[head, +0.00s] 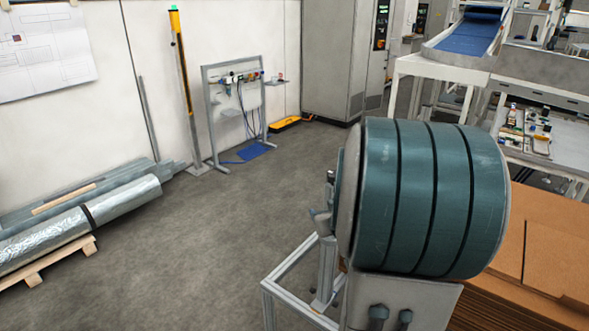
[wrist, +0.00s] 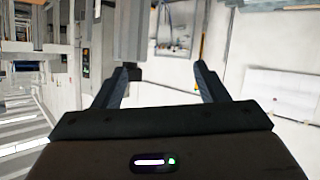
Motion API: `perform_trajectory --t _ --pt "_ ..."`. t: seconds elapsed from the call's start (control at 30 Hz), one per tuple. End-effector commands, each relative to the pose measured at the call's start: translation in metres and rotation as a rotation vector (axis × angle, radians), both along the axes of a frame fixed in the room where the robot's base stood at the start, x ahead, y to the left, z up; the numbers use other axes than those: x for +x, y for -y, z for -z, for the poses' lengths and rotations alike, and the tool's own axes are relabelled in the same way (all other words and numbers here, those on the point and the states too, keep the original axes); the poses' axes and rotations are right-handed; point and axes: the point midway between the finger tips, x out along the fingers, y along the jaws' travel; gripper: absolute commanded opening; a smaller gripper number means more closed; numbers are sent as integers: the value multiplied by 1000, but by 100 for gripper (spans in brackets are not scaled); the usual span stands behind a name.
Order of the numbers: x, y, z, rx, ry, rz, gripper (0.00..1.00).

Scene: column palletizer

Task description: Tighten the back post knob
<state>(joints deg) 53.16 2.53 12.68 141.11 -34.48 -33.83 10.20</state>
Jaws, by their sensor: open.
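I cannot make out the back post knob for certain. In the head view, small dark and grey-blue parts (head: 320,216) sit on a grey upright post (head: 326,265), partly hidden by a large teal drum with dark bands (head: 432,200). In the wrist view, a grey post (wrist: 115,28) comes in from the top edge, by the left fingertip. My gripper (wrist: 165,70) is open with nothing between its fingers. I cannot tell whether the left finger touches the post. My gripper is not visible in the head view.
A light metal frame (head: 285,285) stands below and left of the drum. Stacked cardboard (head: 550,255) lies to its right. A yellow post (head: 181,65) and hose stand (head: 205,110) are near the wall. The middle floor is clear.

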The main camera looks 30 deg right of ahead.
Motion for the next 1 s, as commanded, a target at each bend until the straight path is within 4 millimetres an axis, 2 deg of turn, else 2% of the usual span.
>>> perform_trajectory --t 0.03,0.2,0.4,0.53,0.67,1.0 --pt "-4 17 3 10 55 -1 67" --pt "-15 45 -3 37 255 -45 67" --pt "-31 60 -12 59 405 -78 67" --pt "-31 63 -15 64 438 -87 67" --pt "-17 66 -16 64 442 -91 67" --pt "51 81 -17 65 441 -88 67"
